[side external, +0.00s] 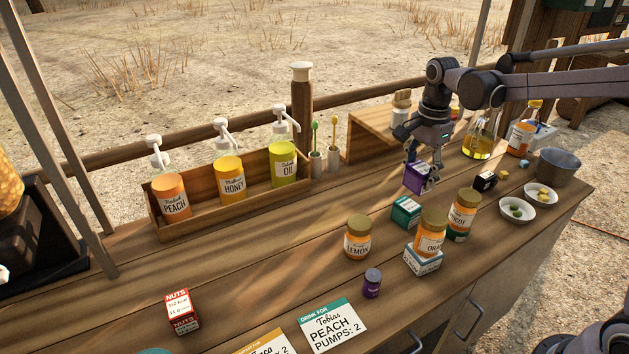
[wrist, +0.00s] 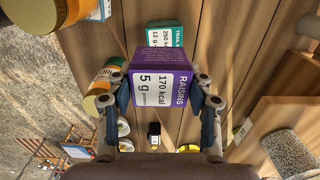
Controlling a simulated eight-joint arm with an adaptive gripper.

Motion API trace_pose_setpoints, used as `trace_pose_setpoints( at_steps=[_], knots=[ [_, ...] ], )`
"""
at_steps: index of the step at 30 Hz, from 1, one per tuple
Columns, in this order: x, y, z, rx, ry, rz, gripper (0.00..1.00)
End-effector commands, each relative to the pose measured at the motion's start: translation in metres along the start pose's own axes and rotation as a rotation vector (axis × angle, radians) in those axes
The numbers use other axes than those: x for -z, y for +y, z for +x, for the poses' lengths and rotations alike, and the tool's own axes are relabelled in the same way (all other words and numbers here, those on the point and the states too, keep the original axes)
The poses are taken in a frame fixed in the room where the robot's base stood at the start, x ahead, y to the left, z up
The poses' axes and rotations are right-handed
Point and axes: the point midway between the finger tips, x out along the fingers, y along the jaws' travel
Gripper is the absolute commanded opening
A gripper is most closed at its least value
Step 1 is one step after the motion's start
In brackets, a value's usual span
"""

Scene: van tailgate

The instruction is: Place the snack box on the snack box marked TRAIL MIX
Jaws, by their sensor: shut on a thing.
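My gripper (side external: 421,170) is shut on a purple snack box (side external: 415,180) and holds it above the counter. In the wrist view the box (wrist: 162,78) reads RAISINS, with a finger on each side of it. The green snack box marked TRAIL MIX (wrist: 165,31) lies on the counter. In the side view it (side external: 406,211) is just below the held box and nearer the camera. The two boxes look apart. The held box hides part of the green one in the wrist view.
An orange jar on a white box (side external: 424,260), an apricot jar (side external: 463,213) and a lemon jar (side external: 358,238) stand close around the green box. A small black box (side external: 484,181) is to the right. The red NUTS box (side external: 180,311) is far left.

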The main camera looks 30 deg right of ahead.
Motion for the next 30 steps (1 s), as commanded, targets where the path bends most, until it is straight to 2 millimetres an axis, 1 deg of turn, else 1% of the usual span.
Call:
trace_pose_setpoints(
  at_steps=[3,7,12,15,29,30],
  knots=[
    [-0.008,-0.006,0.006,0.000,0.000,0.000,0.19],
    [-0.010,-0.008,0.013,0.000,0.000,0.001,0.19],
    [-0.010,-0.008,0.036,0.000,0.000,0.001,0.19],
    [-0.010,-0.007,0.045,0.000,0.000,0.001,0.19],
    [-0.010,-0.007,0.051,0.000,0.000,0.001,0.19],
    [-0.010,-0.007,0.051,0.000,0.000,0.001,0.64]
  ],
)
